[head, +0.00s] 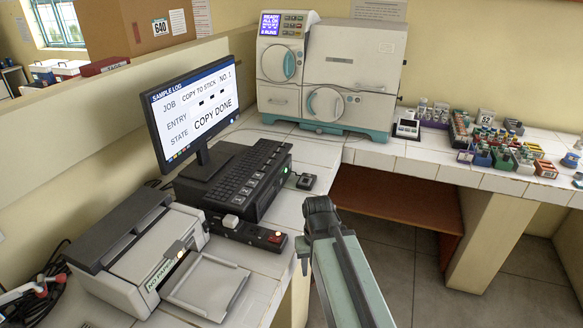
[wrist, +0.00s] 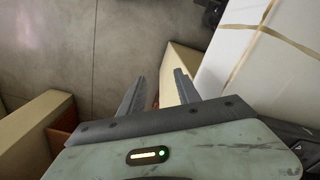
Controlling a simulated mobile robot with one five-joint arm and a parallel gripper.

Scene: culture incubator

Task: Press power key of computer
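The computer is a flat black box (head: 262,196) on the white tiled bench, with a keyboard (head: 250,168) on top. A small green light (head: 286,170) glows on its right-hand face; whether this is the power key I cannot tell. Its monitor (head: 197,108) is lit and reads "COPY TO STICK NO. 1" and "COPY DONE". My gripper (head: 304,262) is in front of the bench edge, to the right of and nearer than the computer, touching nothing visible. In the wrist view my gripper (wrist: 158,86) has its two fingers apart with nothing between them.
A black strip with a red switch (head: 275,237) lies before the computer. A small dark device (head: 306,181) sits right of it. A printer (head: 140,255) stands front left, an incubator (head: 330,75) at the back, vial racks (head: 500,150) at right. Floor right of my arm is clear.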

